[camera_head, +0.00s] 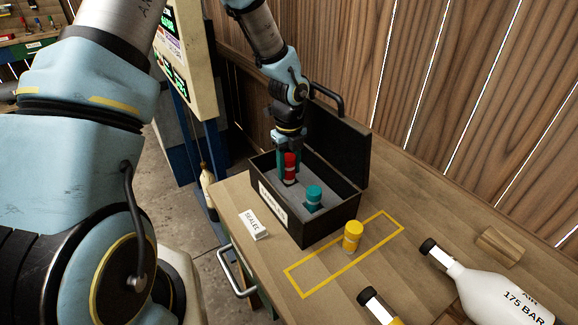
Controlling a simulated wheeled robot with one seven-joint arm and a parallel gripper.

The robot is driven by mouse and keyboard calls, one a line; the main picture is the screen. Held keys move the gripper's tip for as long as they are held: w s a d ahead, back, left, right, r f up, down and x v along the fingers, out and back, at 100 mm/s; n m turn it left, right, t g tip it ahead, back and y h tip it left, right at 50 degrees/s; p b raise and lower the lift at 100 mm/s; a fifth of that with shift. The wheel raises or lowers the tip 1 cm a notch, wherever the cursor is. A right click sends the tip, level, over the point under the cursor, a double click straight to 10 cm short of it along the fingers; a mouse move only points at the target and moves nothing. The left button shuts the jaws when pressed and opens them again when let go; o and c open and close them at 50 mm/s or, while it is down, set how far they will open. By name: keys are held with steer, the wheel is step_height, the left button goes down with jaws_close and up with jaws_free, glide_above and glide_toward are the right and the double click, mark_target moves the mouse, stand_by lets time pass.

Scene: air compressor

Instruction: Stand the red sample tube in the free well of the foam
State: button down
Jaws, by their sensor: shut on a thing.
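The red sample tube (290,168) is upright inside the open black case, over the grey foam (325,185). My gripper (289,155) points down into the case and is shut on the upper part of the red tube. A dark spot shows in the foam at the tube's lower end, so it looks at or in a well; how deep it sits I cannot tell. A teal-capped tube (313,197) stands in another well nearer the front of the foam.
The case's raised lid (340,138) stands behind my gripper. A yellow-capped tube (353,235) stands on the bench (430,215) at a yellow taped outline. A "SEALED" block (254,224) lies left of the case; a white air bottle (490,290) lies right.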

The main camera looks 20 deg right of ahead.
steer(key=shift+f+b, duration=0.5)
steer(key=shift+f, duration=0.4)
steer(key=shift+c, duration=1.6)
jaws_free()
step_height(320, 180, up, 11)
steer(key=shift+f+b, duration=0.1)
steer(key=shift+b, duration=0.7)
steer(key=a+n, duration=0.2)
steer(key=a, duration=0.1)
steer(key=w+a+r+n, duration=0.1)
steer(key=a+n, duration=0.4)
steer(key=a, duration=0.1)
steer(key=shift+w+r+n, duration=0.2)
steer(key=shift+r+n, duration=0.05)
steer(key=shift+n, duration=0.15)
steer(key=s+a+r+n, duration=0.1)
steer(key=s+a+n, duration=0.1)
steer(key=a+n, duration=0.8)
steer(key=s+a+r+n+t, duration=0.1)
steer(key=s+a+r+n, duration=0.1)
steer(key=a+n, duration=0.9)
steer(key=shift+s+n+t, duration=0.3)
steer(key=shift+s+n, duration=0.45)
steer(key=shift+n, duration=1.25)
